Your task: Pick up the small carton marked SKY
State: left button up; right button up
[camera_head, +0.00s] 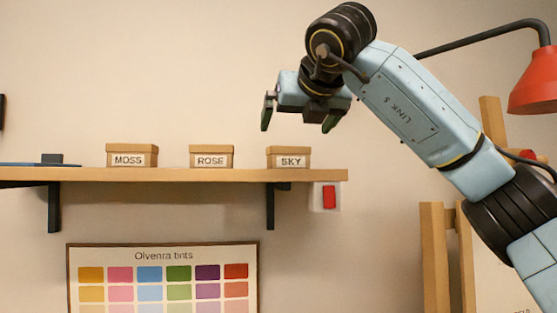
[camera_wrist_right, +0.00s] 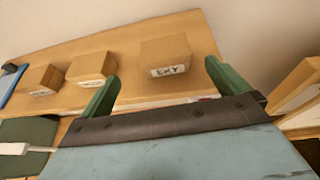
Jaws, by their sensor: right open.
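The small brown carton marked SKY (camera_head: 288,157) stands upright near the right end of a wooden wall shelf (camera_head: 180,175). Its white label faces forward. My right gripper (camera_head: 298,126) is open and empty, above the SKY carton in the head view and apart from it. In the right wrist view the SKY carton (camera_wrist_right: 167,55) shows ahead, between the two green fingers (camera_wrist_right: 163,85) as seen in the picture. My left gripper is not in either view.
Cartons marked ROSE (camera_head: 211,157) and MOSS (camera_head: 131,156) stand left of SKY on the shelf, with gaps between. A flat blue thing with a dark block (camera_head: 52,158) lies further left. A red lamp (camera_head: 534,82) hangs at right. A tint chart (camera_head: 162,255) hangs below.

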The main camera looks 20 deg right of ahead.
aim_at(286, 153)
jog(key=x, duration=0.3)
jog(key=shift+d+r+p, duration=0.2)
jog(key=shift+r+p, duration=0.05)
jog(key=shift+p, duration=0.15)
jog(key=p+x, duration=0.1)
jog(key=x, duration=0.3)
jog(key=shift+d+f+p, duration=0.1)
jog(key=shift+f+p, duration=0.05)
jog(key=shift+p, duration=0.2)
jog(key=shift+w+f, duration=0.15)
jog(key=shift+w, duration=0.2)
jog(key=shift+w+d+f+p, duration=0.1)
jog(key=shift+w+p, duration=0.05)
jog(key=shift+p, duration=0.15)
jog(key=p+x, duration=0.2)
jog(key=x, duration=0.2)
jog(key=shift+w+d+f, duration=0.1)
jog(key=shift+w+f, duration=0.15)
jog(key=shift+f, duration=0.1)
jog(key=shift+s, duration=0.2)
jog(key=shift+c, duration=1)
jog(key=c, duration=0.7)
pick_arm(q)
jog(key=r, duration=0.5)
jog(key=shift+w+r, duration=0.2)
pick_arm(e)
jog(key=shift+r, duration=0.1)
jog(key=shift+c, duration=0.6)
